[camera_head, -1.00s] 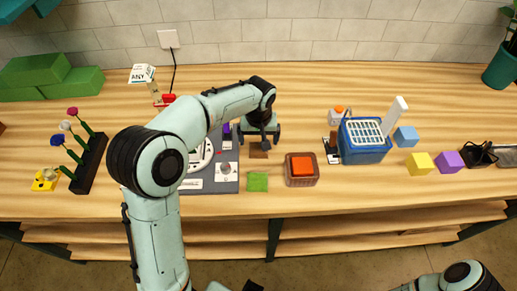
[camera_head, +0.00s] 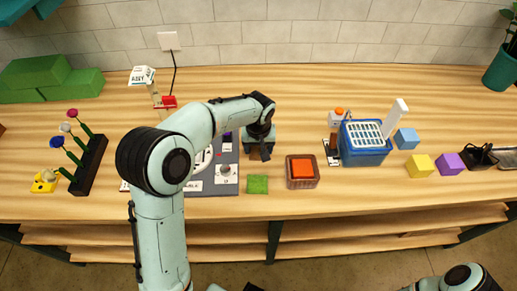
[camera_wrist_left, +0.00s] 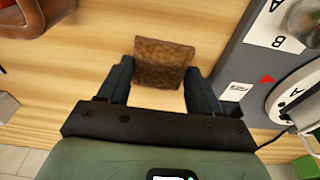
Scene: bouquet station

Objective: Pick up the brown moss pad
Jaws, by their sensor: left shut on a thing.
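The brown moss pad (camera_wrist_left: 164,62) is a small, rough brown square. In the left wrist view it sits between the two fingertips of my left gripper (camera_wrist_left: 160,80), which is shut on it. In the head view my left gripper (camera_head: 260,152) points down over the table, and the pad (camera_head: 255,154) is mostly hidden by the fingers. I cannot tell whether the pad touches the table. My right gripper is out of view; only part of the right arm shows at the bottom right.
A green moss pad (camera_head: 257,184) lies in front of the gripper. A brown tray with an orange block (camera_head: 301,169) stands to the right. A grey board (camera_head: 228,187) with a dial lies left. A blue basket (camera_head: 363,157) stands farther right. Flowers stand in a black rack (camera_head: 89,165) at left.

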